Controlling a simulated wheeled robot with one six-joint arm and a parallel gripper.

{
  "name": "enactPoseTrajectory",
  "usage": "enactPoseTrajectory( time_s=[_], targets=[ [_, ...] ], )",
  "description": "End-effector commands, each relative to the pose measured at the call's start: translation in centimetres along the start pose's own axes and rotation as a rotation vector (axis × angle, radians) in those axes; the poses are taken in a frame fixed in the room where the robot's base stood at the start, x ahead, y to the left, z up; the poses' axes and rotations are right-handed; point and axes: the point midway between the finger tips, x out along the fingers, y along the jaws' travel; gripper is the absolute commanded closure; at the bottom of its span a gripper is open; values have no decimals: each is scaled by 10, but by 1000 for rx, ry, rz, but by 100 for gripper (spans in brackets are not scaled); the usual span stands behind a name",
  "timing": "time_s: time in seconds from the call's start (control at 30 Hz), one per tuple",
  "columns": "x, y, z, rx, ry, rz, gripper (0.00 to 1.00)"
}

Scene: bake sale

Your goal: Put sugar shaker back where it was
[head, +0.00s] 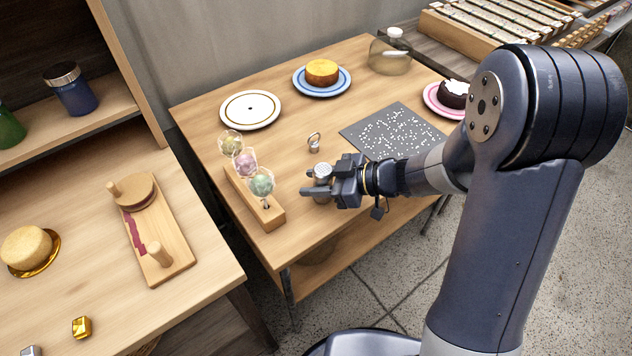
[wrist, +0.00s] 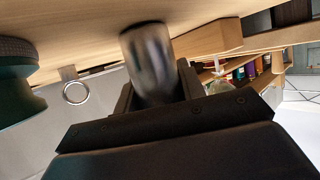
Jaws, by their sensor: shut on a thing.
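The sugar shaker, a small silver metal cylinder (head: 322,172), is between the fingers of my gripper (head: 322,186) near the front of the middle table. My gripper is shut on it. In the wrist view the shaker (wrist: 150,62) stands out from between the dark fingers, with one end close to the wooden tabletop. I cannot tell whether it touches the table. The grey mat (head: 352,134), scattered with white bits, lies behind and to the right of my gripper.
A wooden stand (head: 262,212) with three cake pops is just left of my gripper. A small metal ring piece (head: 314,143) stands behind it. Farther back are an empty white plate (head: 250,97), a blue cake plate (head: 340,90), a pink plate (head: 432,103) and a glass jar (head: 390,62).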

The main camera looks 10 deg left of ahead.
Motion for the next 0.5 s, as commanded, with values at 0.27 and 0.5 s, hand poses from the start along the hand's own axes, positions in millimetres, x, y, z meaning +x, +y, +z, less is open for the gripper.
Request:
enactPoseTrajectory(
  time_s=[0.27, 0.5],
  targets=[
    [1, 0, 3, 0, 0, 0, 87],
    [1, 0, 2, 0, 0, 0, 43]
  ],
)
